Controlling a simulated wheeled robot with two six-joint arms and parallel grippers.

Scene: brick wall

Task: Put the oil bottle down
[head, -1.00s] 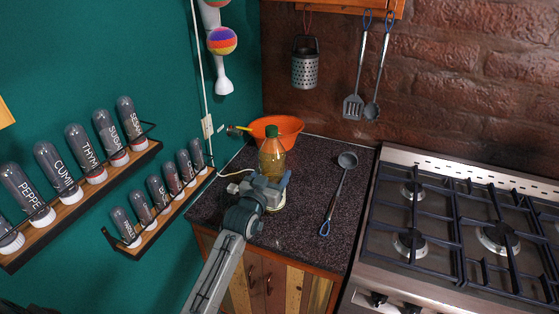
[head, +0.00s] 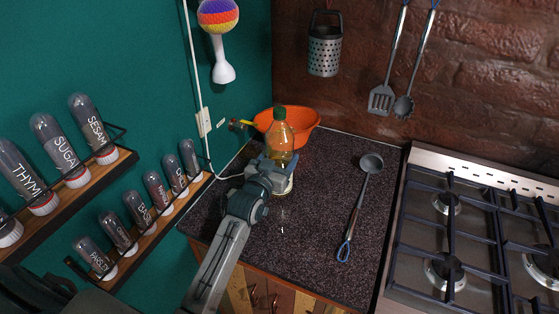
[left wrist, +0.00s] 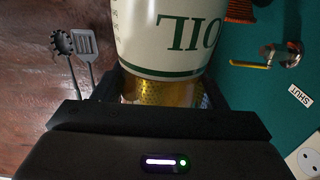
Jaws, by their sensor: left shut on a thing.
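The oil bottle (head: 281,136), clear with yellow oil and a green cap, stands upright over the dark speckled counter (head: 318,215), in front of the orange bowl. My left gripper (head: 279,168) is shut around its lower part, and my arm hides some of it. A pale part of the bottle shows below the gripper. I cannot tell whether its base touches the counter. In the left wrist view the bottle (left wrist: 168,35) fills the upper middle, its white OIL label upside down, between the dark fingers. My right gripper is not in view.
The orange bowl (head: 302,121) sits behind the bottle. A ladle (head: 361,200) lies to the right on the counter, with bare counter between. The gas stove (head: 480,235) borders the right. Spice racks (head: 150,238) line the green wall at left. A grater (head: 325,52) hangs above.

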